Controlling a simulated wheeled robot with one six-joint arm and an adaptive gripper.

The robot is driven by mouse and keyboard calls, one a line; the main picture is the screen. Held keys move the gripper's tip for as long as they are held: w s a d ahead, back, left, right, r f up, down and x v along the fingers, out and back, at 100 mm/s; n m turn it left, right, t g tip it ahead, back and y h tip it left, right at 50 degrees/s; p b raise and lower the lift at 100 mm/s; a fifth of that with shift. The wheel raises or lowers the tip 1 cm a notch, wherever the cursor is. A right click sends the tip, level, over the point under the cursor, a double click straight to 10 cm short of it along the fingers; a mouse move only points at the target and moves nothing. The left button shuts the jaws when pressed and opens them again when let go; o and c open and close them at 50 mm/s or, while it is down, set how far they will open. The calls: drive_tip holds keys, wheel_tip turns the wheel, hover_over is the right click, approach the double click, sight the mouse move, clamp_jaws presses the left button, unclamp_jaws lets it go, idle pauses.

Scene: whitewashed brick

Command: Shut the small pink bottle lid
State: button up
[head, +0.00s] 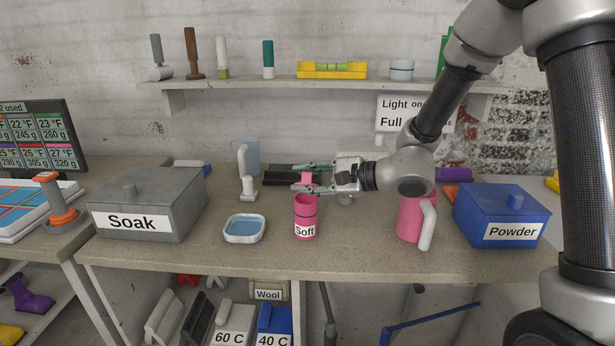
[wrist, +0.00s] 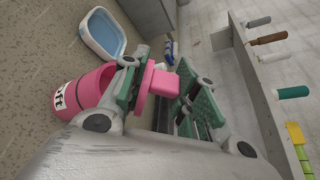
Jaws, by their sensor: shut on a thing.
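The small pink bottle (head: 305,219), labelled "Soft", stands upright near the front of the worktop. Its side and part of its label also show at the left of the wrist view (wrist: 93,84). My gripper (head: 312,178) reaches in from the right, level above the bottle's mouth. Its green-padded fingers are shut on the pink lid (head: 307,179). In the wrist view the lid (wrist: 160,82) shows as a flat disc with a blocky knob between the fingers. The lid appears to be just above the bottle, apart from it; the fingers partly hide the rim.
A blue-filled white dish (head: 243,238) and grey "Soak" box (head: 150,208) stand left of the bottle. A larger pink jug (head: 410,217) and blue "Powder" box (head: 500,214) stand right. A white-handled pale blue container (head: 248,160) is behind. A shelf (head: 330,84) runs above.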

drive_tip(key=shift+s+f+n+t+y, duration=0.25)
drive_tip(key=shift+s+n+t, duration=0.1)
drive_tip(key=shift+n, duration=0.35)
drive_tip(key=shift+s+f+n+t+y, duration=0.15)
drive_tip(key=shift+s+f+n+t, duration=0.15)
drive_tip(key=shift+n, duration=0.4)
drive_tip(key=o, duration=0.7)
drive_tip(key=shift+c, duration=0.2)
